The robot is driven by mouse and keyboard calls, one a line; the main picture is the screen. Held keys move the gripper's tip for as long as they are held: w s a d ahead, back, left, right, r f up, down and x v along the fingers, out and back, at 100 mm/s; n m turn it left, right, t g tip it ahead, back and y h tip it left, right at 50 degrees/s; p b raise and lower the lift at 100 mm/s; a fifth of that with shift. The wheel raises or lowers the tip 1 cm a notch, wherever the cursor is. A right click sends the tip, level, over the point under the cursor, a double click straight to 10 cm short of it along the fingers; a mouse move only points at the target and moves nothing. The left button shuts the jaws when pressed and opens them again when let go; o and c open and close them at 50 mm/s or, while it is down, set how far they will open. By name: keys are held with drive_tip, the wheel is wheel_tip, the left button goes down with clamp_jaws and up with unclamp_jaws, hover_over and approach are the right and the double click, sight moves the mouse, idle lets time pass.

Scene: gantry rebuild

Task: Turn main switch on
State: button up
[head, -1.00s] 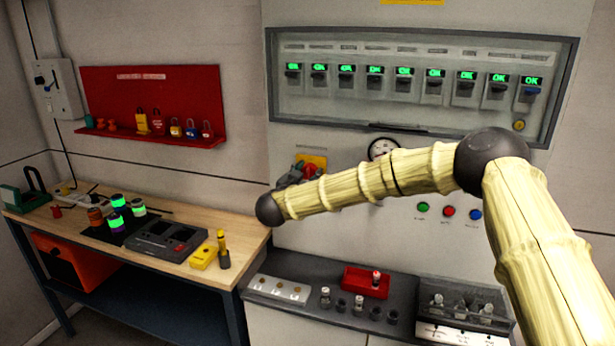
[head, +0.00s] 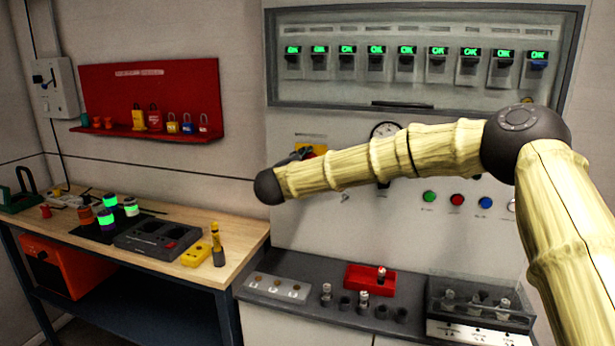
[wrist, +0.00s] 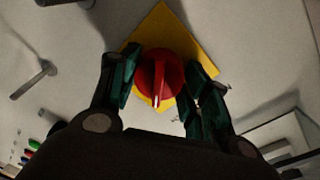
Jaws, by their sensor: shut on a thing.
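The main switch is a red rotary knob (wrist: 157,80) on a yellow plate (wrist: 186,38) on the grey cabinet front. Its raised grip bar has a white mark at the lower end in the wrist view. My gripper (wrist: 163,66) is shut on the knob, with one dark green finger on each side. In the head view my gripper (head: 296,157) is at the yellow plate (head: 311,140), and my wrist and forearm hide most of the knob.
A round gauge (head: 384,131) sits right of the plate, with coloured buttons (head: 457,200) further right. A glazed breaker box (head: 415,104) with green OK displays is above. A grey ledge (head: 320,262) holds small parts below. A wooden bench (head: 185,268) and red lock board (head: 180,85) are left.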

drive_tip(key=m+b, duration=0.1)
drive_tip(key=b, duration=0.1)
drive_tip(key=m+b, duration=0.4)
drive_tip(key=shift+d+f+y, duration=0.1)
drive_tip(key=shift+f+y, duration=0.2)
drive_tip(key=m+b, duration=0.2)
drive_tip(key=shift+r+b, duration=0.15)
drive_tip(key=shift+b, duration=0.25)
drive_tip(key=shift+r+m, duration=0.1)
drive_tip(key=shift+m, duration=0.2)
drive_tip(key=o, duration=1)
drive_tip(key=f+v, duration=0.1)
drive_tip(key=v, duration=1.1)
drive_tip(key=shift+r, duration=0.5)
drive_tip(key=shift+d, duration=0.15)
